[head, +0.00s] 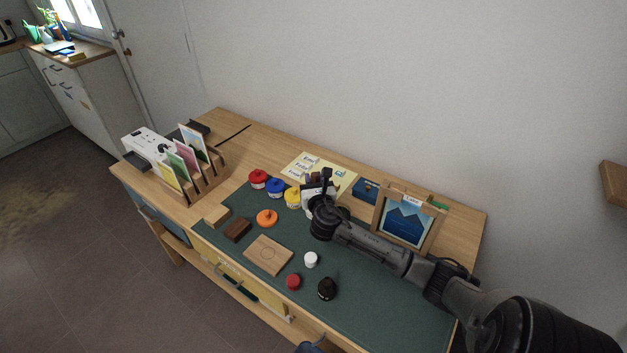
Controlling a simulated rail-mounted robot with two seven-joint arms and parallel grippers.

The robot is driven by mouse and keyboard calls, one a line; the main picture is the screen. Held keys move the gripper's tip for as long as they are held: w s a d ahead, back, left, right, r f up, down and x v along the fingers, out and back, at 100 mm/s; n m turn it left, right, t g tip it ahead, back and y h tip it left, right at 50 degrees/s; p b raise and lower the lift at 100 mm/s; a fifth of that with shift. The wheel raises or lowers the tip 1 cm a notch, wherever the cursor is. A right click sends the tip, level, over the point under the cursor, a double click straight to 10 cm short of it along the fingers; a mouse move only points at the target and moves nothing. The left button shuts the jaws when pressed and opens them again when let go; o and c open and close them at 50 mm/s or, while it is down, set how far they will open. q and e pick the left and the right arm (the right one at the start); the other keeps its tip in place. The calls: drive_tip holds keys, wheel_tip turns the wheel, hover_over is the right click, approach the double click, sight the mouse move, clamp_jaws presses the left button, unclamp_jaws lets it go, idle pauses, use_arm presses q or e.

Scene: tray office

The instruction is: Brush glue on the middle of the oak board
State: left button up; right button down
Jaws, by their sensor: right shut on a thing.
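The oak board (268,255) lies flat on the green mat, left of centre, with a round outline marked on its middle. My right gripper (320,208) is behind and to the right of the board, apart from it, near the back of the mat. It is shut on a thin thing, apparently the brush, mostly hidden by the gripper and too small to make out. A pale pot or holder behind the gripper is partly covered. I cannot tell which pot holds glue. My left gripper is not in view.
Red (258,179), blue (275,187) and yellow (292,198) jars stand behind the board. An orange item (267,218), dark block (237,230), white pot (311,259), red pot (293,281) and black pot (327,289) surround it. A framed picture (405,222) stands at right.

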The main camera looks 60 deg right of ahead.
drive_tip(key=shift+f, duration=0.2)
idle(0.6)
drive_tip(key=shift+f, duration=0.3)
idle(0.4)
idle(0.8)
drive_tip(key=shift+f, duration=0.1)
idle(0.7)
idle(0.5)
wheel_tip(320, 180, up, 4)
drive_tip(key=p, duration=0.5)
drive_tip(key=shift+r+p, duration=1.6)
drive_tip(key=shift+p, duration=0.3)
